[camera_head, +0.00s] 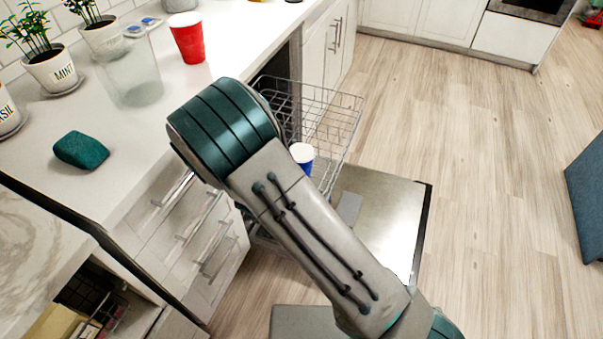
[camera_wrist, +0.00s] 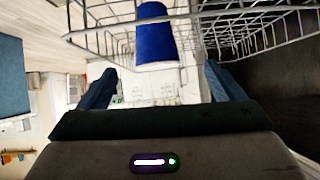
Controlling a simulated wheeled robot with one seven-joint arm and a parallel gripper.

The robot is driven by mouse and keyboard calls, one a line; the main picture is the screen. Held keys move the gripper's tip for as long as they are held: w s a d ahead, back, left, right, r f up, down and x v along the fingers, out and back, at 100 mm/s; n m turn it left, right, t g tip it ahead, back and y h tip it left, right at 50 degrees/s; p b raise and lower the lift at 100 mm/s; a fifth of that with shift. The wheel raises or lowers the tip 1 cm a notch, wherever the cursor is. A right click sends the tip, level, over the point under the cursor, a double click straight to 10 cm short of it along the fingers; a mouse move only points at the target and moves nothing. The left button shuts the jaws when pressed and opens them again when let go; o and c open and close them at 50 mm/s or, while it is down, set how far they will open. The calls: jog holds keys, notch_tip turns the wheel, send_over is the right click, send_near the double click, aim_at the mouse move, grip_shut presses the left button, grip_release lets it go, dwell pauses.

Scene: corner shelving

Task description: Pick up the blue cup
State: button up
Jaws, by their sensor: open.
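The blue cup (camera_head: 305,167) has a white rim and stands in the wire dishwasher rack, partly hidden behind my arm in the head view. In the wrist view the blue cup (camera_wrist: 155,38) is at the top middle, beside the rack wires. My gripper (camera_wrist: 163,84) shows its two dark fingers spread wide apart with nothing between them. The cup lies beyond the fingertips, roughly in line with the gap. In the head view my gripper is hidden behind my arm.
The pulled-out wire rack (camera_head: 340,115) sits above the open dishwasher door (camera_head: 390,215). The white counter (camera_head: 150,160) at left holds a red cup (camera_head: 188,40), a clear glass container (camera_head: 130,75), a teal sponge (camera_head: 81,150) and potted herbs (camera_head: 52,68).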

jog(key=shift+t+h, duration=0.3)
jog(key=shift+h, duration=0.2)
jog(key=b+x, duration=0.1)
jog(key=x, duration=0.4)
jog(key=f+x, duration=0.1)
jog(key=x, duration=0.4)
jog(key=s+f+b+x, duration=0.1)
jog(key=x, duration=0.3)
jog(key=shift+w+f+b, duration=0.2)
jog(key=shift+w+b, duration=0.05)
jog(key=shift+b, duration=0.1)
jog(key=c, duration=1.1)
